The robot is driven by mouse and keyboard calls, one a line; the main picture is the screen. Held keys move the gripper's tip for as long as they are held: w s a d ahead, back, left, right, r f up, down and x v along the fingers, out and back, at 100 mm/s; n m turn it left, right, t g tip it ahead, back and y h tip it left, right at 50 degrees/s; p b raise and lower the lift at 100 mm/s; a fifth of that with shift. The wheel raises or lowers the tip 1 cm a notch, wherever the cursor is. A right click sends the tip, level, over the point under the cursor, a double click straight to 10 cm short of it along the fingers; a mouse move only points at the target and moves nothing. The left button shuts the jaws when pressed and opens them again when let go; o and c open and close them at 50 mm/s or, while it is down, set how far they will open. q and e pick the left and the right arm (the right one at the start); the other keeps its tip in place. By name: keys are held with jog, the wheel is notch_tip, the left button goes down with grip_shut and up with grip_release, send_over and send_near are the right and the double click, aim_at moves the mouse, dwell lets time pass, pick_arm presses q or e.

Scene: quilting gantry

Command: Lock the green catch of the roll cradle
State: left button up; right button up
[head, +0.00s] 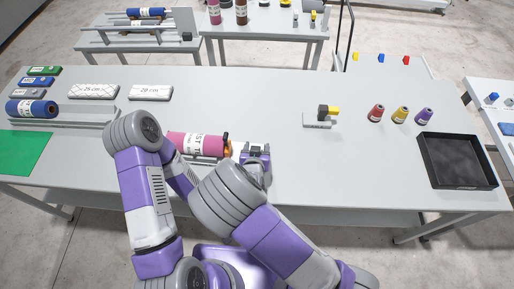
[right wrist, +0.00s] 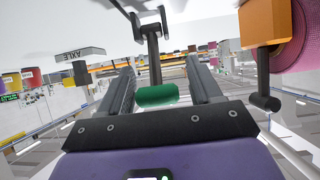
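The green catch handle (right wrist: 157,95) is a short green cylinder on a dark lever (right wrist: 153,45) in the right wrist view. My right gripper (right wrist: 162,88) is open, and the green handle shows between its two fingers with gaps at both sides. Whether it lies fully within their reach is hard to tell. In the head view my right gripper (head: 256,152) is at the right end of the pink labelled roll (head: 200,145), which has an orange piece (head: 229,148) at its end. My arms hide much of the cradle, and the green catch cannot be made out there. My left gripper is hidden.
An orange block (right wrist: 265,22) and a dark lever with a black knob (right wrist: 265,102) are close to the right finger. A grey stand with a yellow and black part (head: 328,112), coloured spools (head: 400,115) and a black tray (head: 457,160) are to the right. The table between is clear.

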jog(key=v, duration=0.7)
jog(key=shift+s+r+p, duration=0.15)
jog(key=shift+s+p, duration=0.1)
jog(key=shift+p, duration=0.05)
dwell(0.3)
